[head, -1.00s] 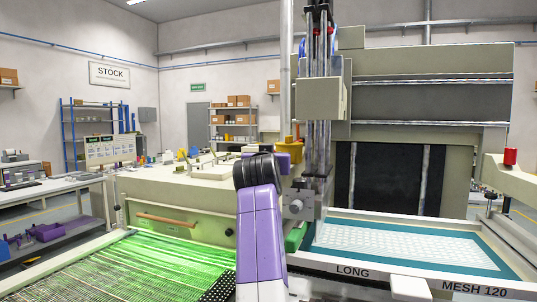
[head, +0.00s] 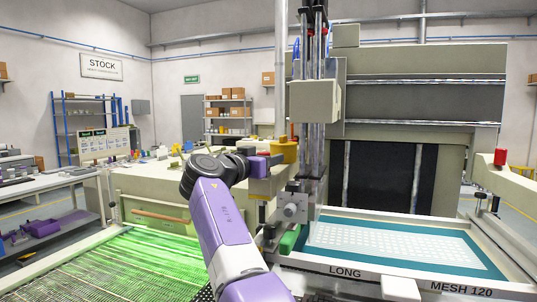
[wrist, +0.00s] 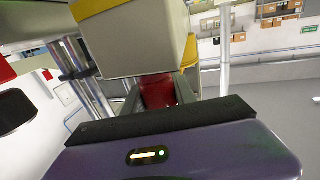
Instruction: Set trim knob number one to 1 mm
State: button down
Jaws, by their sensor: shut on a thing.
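In the wrist view a red knob-like part (wrist: 158,92) sits between my gripper's (wrist: 160,100) grey fingers, just below a cream block (wrist: 130,42) with yellow edges. My gripper is shut on this red part. No number or scale can be read on it. In the head view my gripper (head: 272,160) is beside the yellow-capped block (head: 284,150) on the press carriage; the fingertips and the red part are not clear there. A grey round knob (head: 290,209) on the carriage is lower, apart from my gripper.
The screen frame (head: 390,240) marked LONG and MESH 120 lies right of the carriage. Vertical metal rails (head: 314,100) rise behind the gripper. A green-lit mesh bed (head: 140,262) lies at lower left.

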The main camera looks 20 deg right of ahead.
jog(key=shift+s+d+m+g+h+p, duration=0.15)
jog(key=shift+m+g+h+p, duration=0.55)
jog(key=shift+p, duration=0.45)
jog(key=c, duration=1)
grip_release()
jog(key=shift+s+a+f+b, duration=0.2)
jog(key=shift+s+a+b, duration=0.05)
jog(key=shift+a+b, duration=0.3)
jog(key=shift+r+b+v, duration=0.1)
jog(key=shift+b+v, duration=0.55)
jog(key=shift+v, duration=1)
jog(key=shift+r+b+v, duration=0.15)
jog(key=shift+b+v, duration=0.45)
jog(key=shift+v, duration=1.05)
